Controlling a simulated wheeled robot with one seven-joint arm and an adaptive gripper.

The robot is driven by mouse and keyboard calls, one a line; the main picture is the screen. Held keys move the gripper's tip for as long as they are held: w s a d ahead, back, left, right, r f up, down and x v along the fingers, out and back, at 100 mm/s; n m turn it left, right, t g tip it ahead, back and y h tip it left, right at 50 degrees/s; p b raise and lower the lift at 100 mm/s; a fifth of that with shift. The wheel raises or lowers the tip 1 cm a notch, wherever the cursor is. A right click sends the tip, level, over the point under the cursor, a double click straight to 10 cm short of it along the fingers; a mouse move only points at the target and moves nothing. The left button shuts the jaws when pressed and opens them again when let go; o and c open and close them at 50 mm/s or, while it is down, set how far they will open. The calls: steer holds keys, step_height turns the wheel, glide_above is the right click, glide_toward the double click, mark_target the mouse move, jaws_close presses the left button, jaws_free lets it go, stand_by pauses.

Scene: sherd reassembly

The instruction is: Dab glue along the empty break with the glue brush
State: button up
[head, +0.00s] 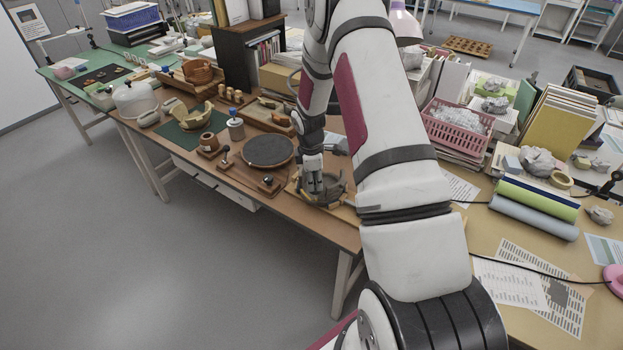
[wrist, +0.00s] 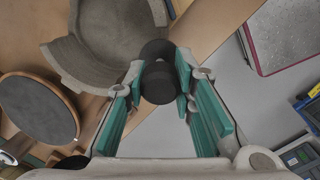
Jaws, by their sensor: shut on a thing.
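My gripper (head: 318,184) is over the front edge of the wooden bench. In the wrist view its teal-padded fingers (wrist: 160,72) are closed on a short black cylinder, seen nearly end-on, which I take to be the glue brush (wrist: 157,84). Its bristle end is hidden. A grey, curved, partly built vessel (wrist: 88,62) lies just beyond the fingers, with a wide gap in its wall. It also shows in the head view (head: 336,190), partly behind the gripper. I cannot tell whether the brush touches it, and no glue is visible.
A dark round turntable (head: 268,150) stands left of the vessel and also shows in the wrist view (wrist: 36,108). A small black-knobbed stand (head: 225,155) and a brown pot (head: 208,142) are farther left. A pink basket (head: 458,125) stands to the right.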

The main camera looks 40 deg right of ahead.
steer(key=shift+s+d+r, duration=0.15)
steer(key=shift+s+d, duration=0.1)
steer(key=shift+s, duration=0.15)
step_height(320, 180, up, 8)
steer(key=a+p, duration=0.2)
steer(key=p, duration=0.1)
steer(key=shift+s+r, duration=0.25)
steer(key=shift+s, duration=0.05)
stand_by(0.9)
stand_by(0.5)
